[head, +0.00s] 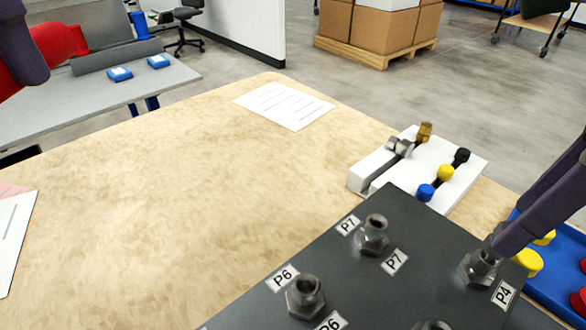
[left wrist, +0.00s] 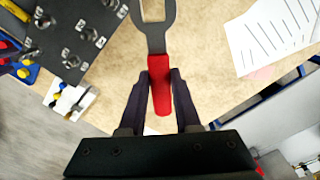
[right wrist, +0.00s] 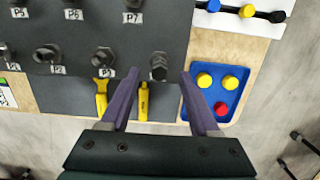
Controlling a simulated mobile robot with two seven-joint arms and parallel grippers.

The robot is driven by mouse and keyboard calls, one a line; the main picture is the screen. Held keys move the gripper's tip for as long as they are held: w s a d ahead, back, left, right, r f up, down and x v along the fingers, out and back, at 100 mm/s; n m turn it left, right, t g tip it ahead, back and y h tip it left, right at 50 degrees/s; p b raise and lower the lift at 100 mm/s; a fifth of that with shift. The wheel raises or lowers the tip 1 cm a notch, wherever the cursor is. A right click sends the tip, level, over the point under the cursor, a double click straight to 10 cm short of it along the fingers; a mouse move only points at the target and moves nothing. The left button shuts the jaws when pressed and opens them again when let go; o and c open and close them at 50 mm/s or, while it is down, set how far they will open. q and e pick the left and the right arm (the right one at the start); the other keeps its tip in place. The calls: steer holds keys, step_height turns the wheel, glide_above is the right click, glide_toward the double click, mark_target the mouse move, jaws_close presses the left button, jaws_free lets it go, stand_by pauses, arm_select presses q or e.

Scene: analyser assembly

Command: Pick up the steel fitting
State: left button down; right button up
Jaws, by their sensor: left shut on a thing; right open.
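A steel fitting (head: 398,147) lies in the white holder (head: 362,182), beside a brass fitting (head: 425,132). Other steel fittings stand on the dark panel (head: 338,255), at P7 (head: 373,235), P6 (head: 305,296) and P4 (head: 480,268). My right gripper (head: 502,243) is open at the P4 fitting. In the right wrist view its fingers (right wrist: 158,76) spread to both sides of a steel fitting (right wrist: 159,65); contact cannot be told. My left gripper (left wrist: 160,78) is shut on the red handle of a wrench (left wrist: 160,90), whose grey open jaw points away from the gripper.
A blue tray (right wrist: 234,112) with yellow and red caps stands right of the panel. Yellow-handled tools (right wrist: 143,100) lie at the panel edge. Blue, yellow and black caps sit in the white holder. A paper sheet (head: 283,105) lies on the table, whose middle is clear.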

step_height(320, 180, down, 3)
steer(key=shift+w+a+f, duration=0.1)
steer(key=shift+c, duration=0.4)
jaws_close()
